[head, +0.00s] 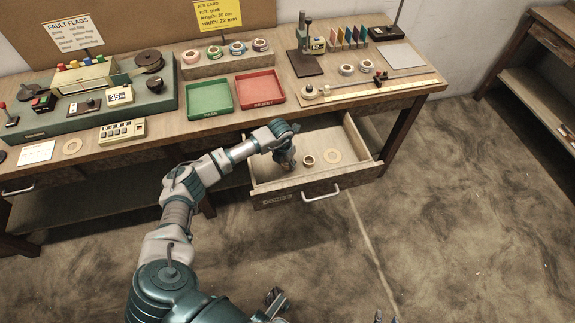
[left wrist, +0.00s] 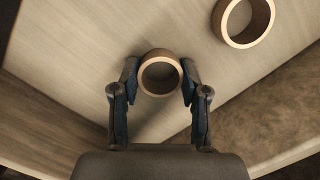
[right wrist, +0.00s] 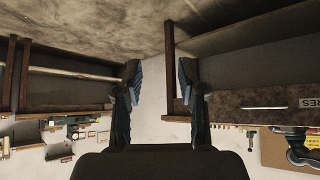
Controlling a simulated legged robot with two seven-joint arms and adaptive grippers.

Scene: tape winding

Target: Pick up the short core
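My left gripper (head: 287,163) reaches down into the open drawer (head: 290,187), fingers pointing down. In the left wrist view its fingers (left wrist: 159,75) stand apart on either side of a small brown ring-shaped core (left wrist: 146,87). Little or no gap shows between fingers and core; contact cannot be told. The gripper hides this core in the head view. A second, larger-looking core (left wrist: 232,37) lies to its upper right; it also shows in the head view (head: 309,164). A flat pale ring (head: 333,161) lies further right. My right gripper (right wrist: 160,78) is open and empty, away from the bench.
Green (head: 210,113) and red (head: 261,105) trays stand on the bench above the drawer. Tape rolls, a machine and a ruler fixture occupy the bench; the floor at right is clear.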

